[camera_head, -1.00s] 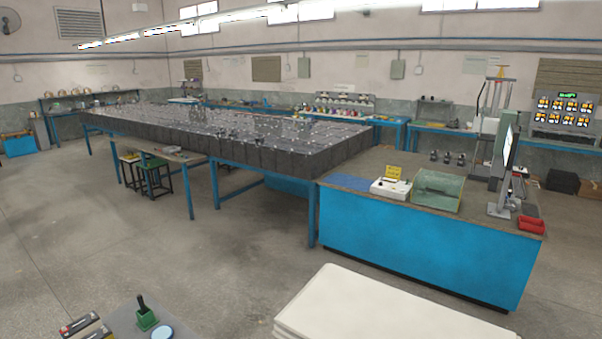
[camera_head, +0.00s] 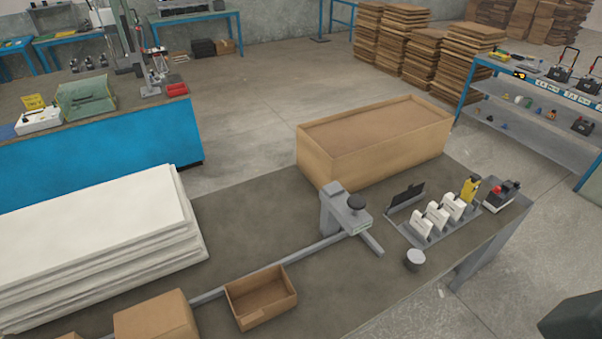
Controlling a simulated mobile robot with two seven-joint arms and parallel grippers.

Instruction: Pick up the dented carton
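Several cartons are on or at the grey-brown worktable (camera_head: 310,265). A closed brown carton (camera_head: 155,318) is at the bottom left, cut by the lower edge. A small open carton (camera_head: 260,299) lies beside it to the right and looks empty. A large long brown carton (camera_head: 375,145) stands at the far side of the table. A sliver of another brown carton (camera_head: 68,336) shows at the bottom edge. I cannot make out a clear dent on any of them. Neither of my grippers is in view.
White stacked sheets (camera_head: 100,240) fill the left. A grey clamp-like device (camera_head: 340,212) stands mid-table by metal rails. A holder with white packs (camera_head: 437,217) and a small round tin (camera_head: 414,259) are to the right. Flat cardboard stacks (camera_head: 400,48) and a blue shelf (camera_head: 530,100) stand behind.

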